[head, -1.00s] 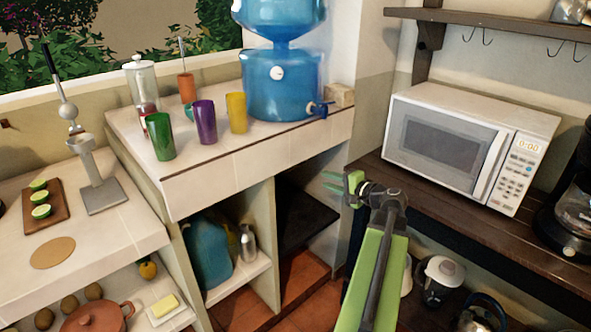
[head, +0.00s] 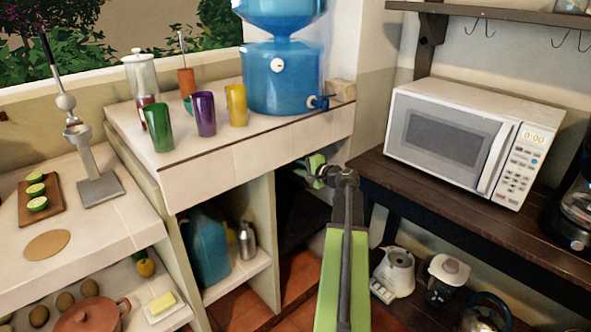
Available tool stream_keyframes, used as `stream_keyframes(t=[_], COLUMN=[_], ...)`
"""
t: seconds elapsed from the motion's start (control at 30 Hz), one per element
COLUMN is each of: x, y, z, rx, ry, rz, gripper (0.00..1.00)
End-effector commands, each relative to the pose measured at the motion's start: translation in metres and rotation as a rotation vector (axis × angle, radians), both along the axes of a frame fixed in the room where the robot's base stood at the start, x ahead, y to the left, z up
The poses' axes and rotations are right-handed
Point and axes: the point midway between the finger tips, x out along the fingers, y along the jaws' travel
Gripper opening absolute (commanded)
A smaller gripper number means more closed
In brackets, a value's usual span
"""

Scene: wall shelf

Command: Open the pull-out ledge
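The tiled counter with the cups has a pale front panel (head: 262,155) below a dark line along its top edge. In the open bay beneath it is a dark flat slab (head: 292,232), partly hidden by my arm. I cannot tell for sure which of these is the pull-out ledge; no handle shows clearly. My gripper (head: 299,172) is just below the panel's lower edge, at the bay's opening, with its fingers pointing left. The small fingers look apart with nothing between them. Whether they touch anything is unclear.
Green (head: 157,127), purple (head: 203,113) and yellow (head: 236,105) cups and a blue water dispenser (head: 283,80) stand on the counter. A microwave (head: 470,140) sits on the dark wooden shelf (head: 400,190) at right. A blender base (head: 393,275) is below it.

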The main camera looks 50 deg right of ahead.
Motion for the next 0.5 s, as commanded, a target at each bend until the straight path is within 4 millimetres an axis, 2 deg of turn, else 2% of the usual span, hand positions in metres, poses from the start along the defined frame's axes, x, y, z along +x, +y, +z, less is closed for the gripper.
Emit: stream_keyframes(t=[0.27, 0.4, 0.5], x=[0.0016, 0.0014, 0.0012], y=[0.0, -0.0001, -0.0003], z=[-0.0001, -0.0002, -0.0002], rx=[0.0, 0.0, 0.0], ry=[0.0, 0.0, 0.0], rz=[0.0, 0.0, 0.0], gripper=[0.29, 0.1, 0.0])
